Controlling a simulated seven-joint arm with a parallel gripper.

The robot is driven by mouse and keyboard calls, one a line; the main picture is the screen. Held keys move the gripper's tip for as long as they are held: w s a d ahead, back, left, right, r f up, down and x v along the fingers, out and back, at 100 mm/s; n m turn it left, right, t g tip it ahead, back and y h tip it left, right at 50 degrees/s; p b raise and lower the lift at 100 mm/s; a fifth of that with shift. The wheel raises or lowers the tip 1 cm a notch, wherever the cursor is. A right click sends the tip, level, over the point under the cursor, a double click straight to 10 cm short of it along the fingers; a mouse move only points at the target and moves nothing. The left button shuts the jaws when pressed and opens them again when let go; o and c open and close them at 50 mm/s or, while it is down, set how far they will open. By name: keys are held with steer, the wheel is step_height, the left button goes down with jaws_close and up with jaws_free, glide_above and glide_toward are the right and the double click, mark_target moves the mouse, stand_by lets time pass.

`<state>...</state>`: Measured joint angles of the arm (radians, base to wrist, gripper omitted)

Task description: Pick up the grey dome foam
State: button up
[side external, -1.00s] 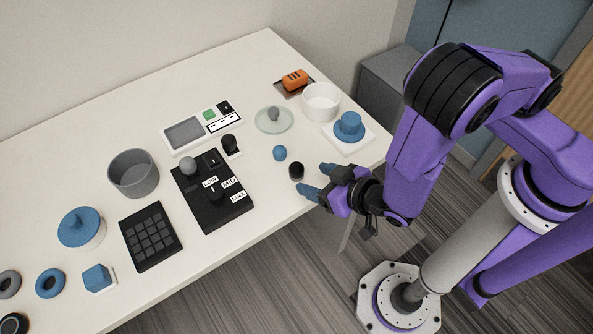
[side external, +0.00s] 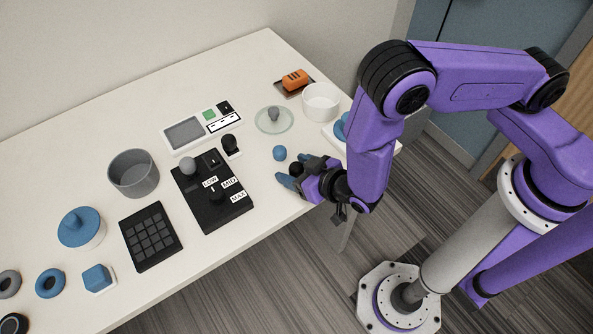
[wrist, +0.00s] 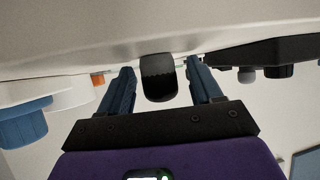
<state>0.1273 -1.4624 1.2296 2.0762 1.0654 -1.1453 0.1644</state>
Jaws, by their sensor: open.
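A small grey rounded piece (side external: 274,115) rests on a pale green glass dish (side external: 260,126) towards the back right of the table; it looks most like the grey dome foam. My gripper (side external: 298,167) is open at the table's near edge, low over the top. Its two blue fingers (wrist: 158,92) stand on either side of a small black round-ended piece (wrist: 158,78); I cannot tell whether they touch it. That piece is mostly hidden by the gripper in the side view. The glass dish is behind the gripper, apart from it.
A blue ball-like piece (side external: 280,153) sits just behind my gripper. A black panel (side external: 214,205) with knobs is to the left. A white bowl (side external: 321,104) and an orange piece (side external: 295,79) stand at the back right. A blue piece on a white plate is partly hidden by my arm.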

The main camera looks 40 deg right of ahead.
mark_target(297, 169)
steer(key=c, duration=1)
steer(key=shift+c, duration=0.2)
steer(key=shift+r, duration=0.15)
steer(key=shift+r, duration=0.5)
step_height(297, 169, up, 2)
steer(key=shift+r, duration=0.15)
steer(key=s+d+r, duration=0.8)
steer(key=s+r, duration=0.1)
steer(key=s, duration=0.2)
steer(key=shift+d+r, duration=0.2)
